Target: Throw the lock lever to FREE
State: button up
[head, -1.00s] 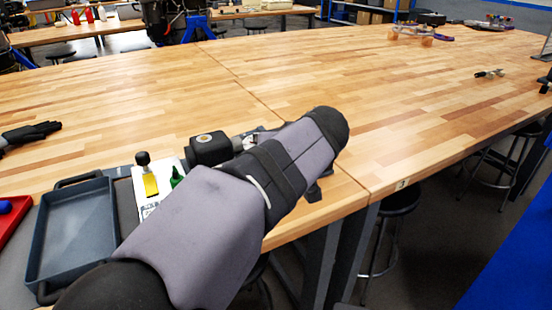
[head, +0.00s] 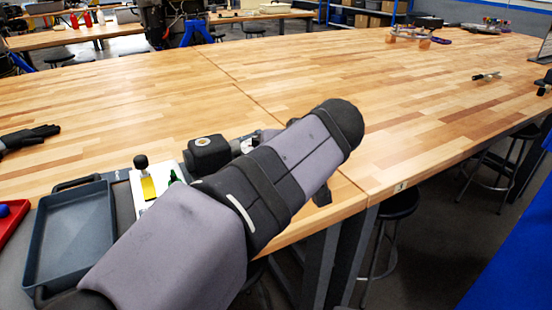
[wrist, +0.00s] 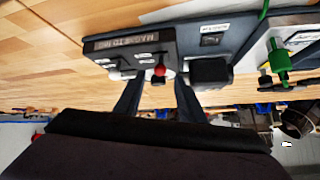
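In the wrist view a dark grey panel (wrist: 135,52) carries a plate that seems to read MAGNETO and several small white labels, too small to read. A small lever with a red ball knob (wrist: 160,70) stands out from it. My gripper (wrist: 157,84) is open, its two dark fingers either side of the red knob with gaps visible. No view shows clearly whether this is the lock lever or which position it is in. In the head view my arm hides the gripper and most of the panel.
A black block (wrist: 210,73) sits close beside the right finger. A green lever (wrist: 280,62) stands farther right. In the head view a black-knobbed lever (head: 141,162) stands on a white plate beside an empty grey tray (head: 68,235). The wooden table (head: 420,110) beyond is mostly clear.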

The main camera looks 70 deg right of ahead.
jog(key=shift+b+v, duration=0.6)
jog(key=shift+v, duration=1)
